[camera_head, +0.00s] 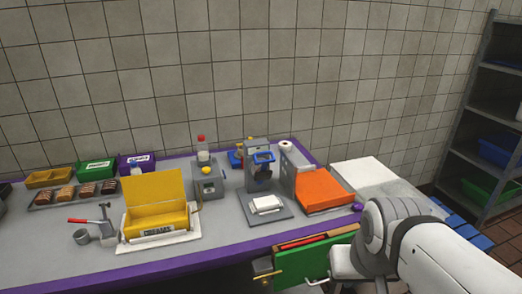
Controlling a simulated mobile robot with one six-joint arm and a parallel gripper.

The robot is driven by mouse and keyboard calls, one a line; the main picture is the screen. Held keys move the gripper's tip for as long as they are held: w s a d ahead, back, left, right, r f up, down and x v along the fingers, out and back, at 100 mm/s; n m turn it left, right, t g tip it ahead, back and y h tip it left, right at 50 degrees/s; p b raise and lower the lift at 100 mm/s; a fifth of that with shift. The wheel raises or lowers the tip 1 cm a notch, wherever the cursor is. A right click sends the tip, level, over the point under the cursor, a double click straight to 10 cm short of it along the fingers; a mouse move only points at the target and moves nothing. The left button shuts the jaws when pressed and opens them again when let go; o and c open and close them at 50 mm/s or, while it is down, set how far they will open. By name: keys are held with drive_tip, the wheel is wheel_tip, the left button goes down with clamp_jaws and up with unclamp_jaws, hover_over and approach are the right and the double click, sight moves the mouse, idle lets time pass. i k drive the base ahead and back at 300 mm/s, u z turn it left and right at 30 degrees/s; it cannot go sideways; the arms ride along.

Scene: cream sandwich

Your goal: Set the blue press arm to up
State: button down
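The blue press arm (263,157) is a small blue frame-like handle on the front of a grey upright press (257,145) on the counter, right of centre. It sits near the top of the press; its exact angle is too small to tell. A flat grey plate with a white block (266,203) lies in front of the press. My white arm comes in from the lower right, with its end low by the counter's front edge, well apart from the press. The pale end of my gripper (334,274) shows in part near the green drawer; its finger opening is not clear.
The counter (100,268) has a purple edge. A yellow open box (157,205) stands left, an orange-topped unit (320,189) right of the press. A green drawer (302,262) sticks out below the front edge. Shelves (492,110) stand at far right.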

sight(259, 177)
drive_tip(key=z, duration=0.05)
drive_tip(key=i, duration=1)
drive_tip(key=u, duration=0.1)
